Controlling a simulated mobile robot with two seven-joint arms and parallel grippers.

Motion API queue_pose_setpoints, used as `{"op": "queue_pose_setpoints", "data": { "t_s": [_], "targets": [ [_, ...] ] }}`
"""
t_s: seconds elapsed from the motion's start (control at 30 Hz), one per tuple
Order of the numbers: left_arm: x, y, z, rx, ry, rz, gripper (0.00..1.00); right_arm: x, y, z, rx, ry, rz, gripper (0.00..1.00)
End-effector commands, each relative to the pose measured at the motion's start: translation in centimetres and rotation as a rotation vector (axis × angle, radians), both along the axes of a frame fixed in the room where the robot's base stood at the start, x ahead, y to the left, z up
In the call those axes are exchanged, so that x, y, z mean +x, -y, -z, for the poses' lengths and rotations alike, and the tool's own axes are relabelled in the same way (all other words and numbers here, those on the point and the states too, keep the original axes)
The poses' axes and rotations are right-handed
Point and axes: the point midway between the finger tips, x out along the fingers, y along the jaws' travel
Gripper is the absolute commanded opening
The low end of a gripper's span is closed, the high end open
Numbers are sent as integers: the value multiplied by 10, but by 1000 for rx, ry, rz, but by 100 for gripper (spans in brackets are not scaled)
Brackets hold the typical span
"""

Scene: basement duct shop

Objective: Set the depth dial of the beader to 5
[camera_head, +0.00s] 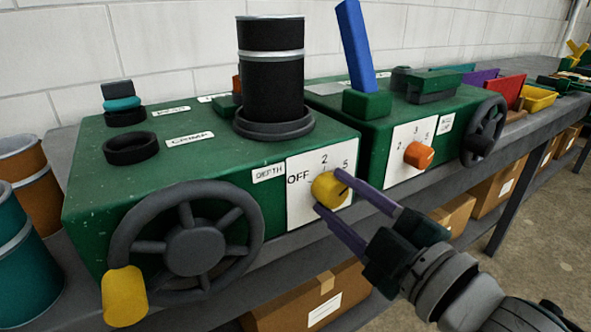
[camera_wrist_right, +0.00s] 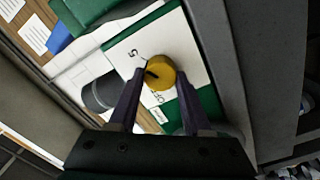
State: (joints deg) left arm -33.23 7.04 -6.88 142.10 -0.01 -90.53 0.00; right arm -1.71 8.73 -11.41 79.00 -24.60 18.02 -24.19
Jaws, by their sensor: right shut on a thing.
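The beader is a green machine (camera_head: 205,178) with a black cylinder on top and a grey handwheel in front. Its depth dial is a yellow knob (camera_head: 327,189) on a white plate (camera_head: 302,214) marked OFF, 2 and 5. My right gripper (camera_head: 330,191) is shut on this knob, one purple finger on each side. In the right wrist view the knob (camera_wrist_right: 161,72) sits between the fingertips (camera_wrist_right: 160,70), with the 5 up and left of it and OFF below. A dark mark shows on the knob; I cannot tell exactly which number it points at. My left gripper is not in view.
The handwheel (camera_head: 190,240) with its yellow handle (camera_head: 124,296) stands left of the dial. A second green machine (camera_head: 385,125) with an orange knob (camera_head: 418,155) and its own wheel (camera_head: 484,131) is close on the right. Boxes (camera_head: 310,293) sit below the bench.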

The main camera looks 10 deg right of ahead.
Motion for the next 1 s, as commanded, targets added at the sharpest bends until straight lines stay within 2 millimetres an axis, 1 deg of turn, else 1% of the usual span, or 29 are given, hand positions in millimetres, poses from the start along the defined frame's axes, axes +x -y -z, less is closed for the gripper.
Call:
{"op": "queue_pose_setpoints", "data": {
  "t_s": [0.03,0.27,0.57,0.67,1.0],
  "targets": [
    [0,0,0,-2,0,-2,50,0,0,0,3,0,1,52],
    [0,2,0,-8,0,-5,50,0,0,0,2,-1,0,78],
    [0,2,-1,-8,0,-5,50,-3,1,0,0,-2,0,79],
    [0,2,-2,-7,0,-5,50,-12,4,1,0,-2,1,79],
    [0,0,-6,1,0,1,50,-73,25,2,0,-3,1,79]
  ]
}}
